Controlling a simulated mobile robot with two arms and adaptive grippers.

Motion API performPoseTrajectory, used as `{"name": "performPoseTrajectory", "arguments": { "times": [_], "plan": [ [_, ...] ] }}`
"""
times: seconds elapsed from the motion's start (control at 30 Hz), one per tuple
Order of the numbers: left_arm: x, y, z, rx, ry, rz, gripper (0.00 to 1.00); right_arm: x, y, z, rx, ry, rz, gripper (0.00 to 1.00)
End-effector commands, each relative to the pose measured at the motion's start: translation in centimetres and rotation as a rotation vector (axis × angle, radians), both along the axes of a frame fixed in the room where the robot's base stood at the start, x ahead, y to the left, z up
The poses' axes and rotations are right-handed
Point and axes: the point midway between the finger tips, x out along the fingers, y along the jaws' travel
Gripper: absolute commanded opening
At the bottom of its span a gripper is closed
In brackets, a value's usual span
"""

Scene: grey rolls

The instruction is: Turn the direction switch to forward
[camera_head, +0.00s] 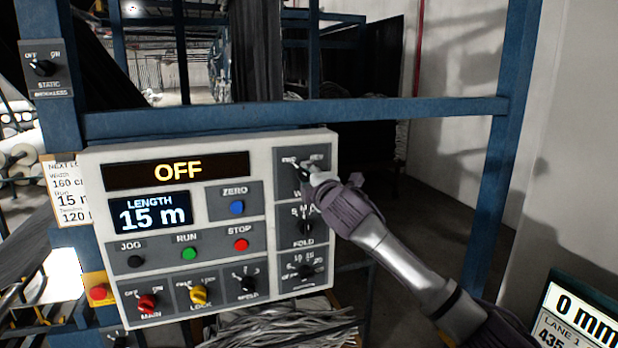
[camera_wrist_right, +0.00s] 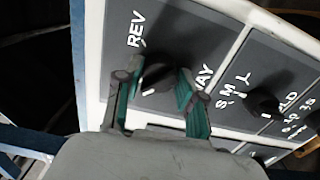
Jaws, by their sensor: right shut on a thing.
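The direction switch (camera_wrist_right: 155,76) is a dark rotary knob on a grey plate, with "REV" printed beside it in the right wrist view. It sits at the top right of the control panel (camera_head: 204,190). My right gripper (camera_head: 306,172) reaches it from the lower right. In the right wrist view my right gripper (camera_wrist_right: 158,88) has its two green-padded fingers on either side of the knob, shut on it. The gripper hides part of the knob and of the lettering, so the setting cannot be read for sure. My left gripper is out of view.
Below the switch are a fold knob (camera_head: 305,227) and another knob (camera_head: 306,272). A red stop button (camera_head: 241,244) and a speed knob (camera_head: 248,284) are to the left. The display (camera_head: 177,171) reads OFF. A blue frame bar (camera_head: 300,110) runs above the panel.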

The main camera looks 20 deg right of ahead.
Motion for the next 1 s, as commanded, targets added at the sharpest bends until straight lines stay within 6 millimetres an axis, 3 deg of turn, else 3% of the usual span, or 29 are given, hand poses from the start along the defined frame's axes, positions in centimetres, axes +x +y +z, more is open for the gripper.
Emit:
{"name": "performPoseTrajectory", "arguments": {
  "times": [0.3, 0.33, 0.47, 0.83, 1.0],
  "plan": [
    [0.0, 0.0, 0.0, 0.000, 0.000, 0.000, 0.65, 0.0, 0.1, -0.2, -0.004, 0.004, 0.000, 0.04],
    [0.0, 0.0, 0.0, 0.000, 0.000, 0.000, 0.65, 0.0, 0.1, -0.2, -0.004, 0.004, 0.000, 0.42],
    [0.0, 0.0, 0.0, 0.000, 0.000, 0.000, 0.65, 0.0, 0.0, -0.2, -0.003, 0.003, 0.000, 0.64],
    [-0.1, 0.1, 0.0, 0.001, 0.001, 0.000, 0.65, -0.3, 0.0, -0.1, -0.002, 0.001, 0.000, 0.65],
    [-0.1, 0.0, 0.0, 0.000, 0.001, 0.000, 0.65, -2.3, -0.1, -0.1, -0.003, 0.000, 0.001, 0.65]
  ]
}}
